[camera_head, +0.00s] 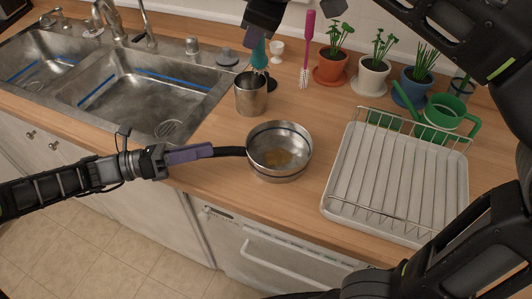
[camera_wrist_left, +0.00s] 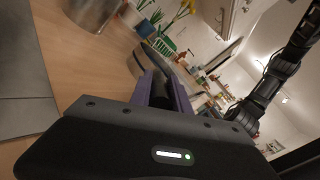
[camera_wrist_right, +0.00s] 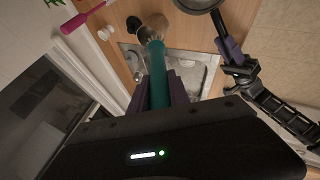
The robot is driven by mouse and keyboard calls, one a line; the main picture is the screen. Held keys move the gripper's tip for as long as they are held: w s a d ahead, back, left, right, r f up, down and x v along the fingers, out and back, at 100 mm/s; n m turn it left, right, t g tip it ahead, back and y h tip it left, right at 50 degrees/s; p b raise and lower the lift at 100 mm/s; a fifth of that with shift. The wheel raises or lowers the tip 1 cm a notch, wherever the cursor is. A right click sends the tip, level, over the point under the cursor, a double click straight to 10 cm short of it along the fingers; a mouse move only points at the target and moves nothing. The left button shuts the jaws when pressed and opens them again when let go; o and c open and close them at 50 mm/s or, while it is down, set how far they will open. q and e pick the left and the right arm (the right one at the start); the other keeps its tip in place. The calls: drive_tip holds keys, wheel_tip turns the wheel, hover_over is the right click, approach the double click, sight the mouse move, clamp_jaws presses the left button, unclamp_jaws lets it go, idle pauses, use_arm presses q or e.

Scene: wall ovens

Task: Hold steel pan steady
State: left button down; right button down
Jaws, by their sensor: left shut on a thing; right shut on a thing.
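The steel pan (camera_head: 280,138) sits on the wooden counter, with a brownish patch inside it. Its black handle (camera_head: 230,151) points left. My left gripper (camera_head: 205,152) is shut on the handle; the purple fingers also show closed around it in the left wrist view (camera_wrist_left: 163,95). In the right wrist view, my right gripper (camera_wrist_right: 161,88) is shut on a teal handle (camera_wrist_right: 158,70) of a brush-like tool. In the head view that teal tool (camera_head: 259,55) is held above a steel cup (camera_head: 251,94). The tool's lower end is hard to make out.
A double sink (camera_head: 140,85) lies at the left. A white dish rack (camera_head: 395,180) stands right of the pan. Potted plants (camera_head: 373,70), a pink brush (camera_head: 308,50) and a green watering can (camera_head: 440,115) stand at the back. Bare counter lies in front of the pan.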

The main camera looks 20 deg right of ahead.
drive_tip(key=shift+d, duration=0.1)
idle(0.4)
drive_tip(key=s+d+f+m, duration=0.1)
drive_tip(key=s+d, duration=0.4)
drive_tip(key=d, duration=0.1)
drive_tip(key=s+f+n+g+y, duration=0.1)
drive_tip(key=s+f+y, duration=0.2)
drive_tip(key=s+f, duration=0.2)
drive_tip(key=shift+s+a+f+g, duration=0.3)
drive_tip(key=shift+a+f, duration=0.1)
drive_tip(key=shift+f, duration=0.35)
drive_tip(key=shift+f, duration=2.4)
